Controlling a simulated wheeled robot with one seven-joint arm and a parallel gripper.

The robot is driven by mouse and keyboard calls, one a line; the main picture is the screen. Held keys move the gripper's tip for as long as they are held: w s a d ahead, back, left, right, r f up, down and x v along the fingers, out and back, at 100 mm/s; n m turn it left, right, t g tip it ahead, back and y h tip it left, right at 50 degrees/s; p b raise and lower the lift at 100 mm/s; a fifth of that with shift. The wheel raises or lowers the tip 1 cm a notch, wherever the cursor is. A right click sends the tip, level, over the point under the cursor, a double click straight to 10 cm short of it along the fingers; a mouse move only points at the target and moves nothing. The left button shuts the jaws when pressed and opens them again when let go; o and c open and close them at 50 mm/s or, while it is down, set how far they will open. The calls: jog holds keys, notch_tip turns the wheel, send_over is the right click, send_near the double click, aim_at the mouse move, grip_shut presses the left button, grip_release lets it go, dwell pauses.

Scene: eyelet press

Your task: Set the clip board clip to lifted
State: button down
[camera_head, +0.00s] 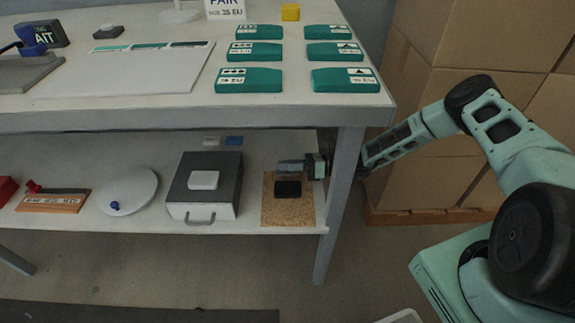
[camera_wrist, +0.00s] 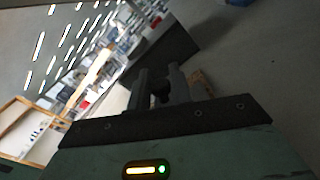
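The clip board (camera_head: 268,214) is a brown cork-like board flat on the lower shelf, at its right end. Its black clip (camera_head: 288,189) is on the board; I cannot tell its angle clearly. My gripper (camera_head: 284,167) reaches in from the right behind the table leg, fingers pointing left, just behind the clip and seemingly above the board's far edge. In the wrist view my gripper (camera_wrist: 160,78) has its two fingers apart. A small dark shape shows between them, and I cannot tell whether it is the clip or whether the fingers touch it.
A grey drawer box (camera_head: 204,188) stands left of the board, with a white round plate (camera_head: 128,192) farther left. The table leg (camera_head: 341,200) stands close to my arm. The tabletop (camera_head: 150,118) is overhead, bearing several green boxes. Cardboard boxes (camera_head: 470,50) stand right.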

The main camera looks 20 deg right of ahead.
jog(key=shift+w+d+r+m, duration=0.1)
jog(key=shift+w+m, duration=0.2)
jog(key=shift+m, duration=0.5)
jog(key=shift+w+d+r+m, duration=0.1)
jog(key=shift+w+m, duration=0.15)
jog(key=shift+m, duration=0.55)
jog(key=c, duration=1.4)
grip_release()
jog(key=shift+o, duration=0.2)
jog(key=p+v, duration=0.1)
jog(key=v, duration=1.6)
jog(key=shift+d, duration=0.2)
jog(key=shift+o, duration=0.3)
jog(key=shift+s, duration=0.1)
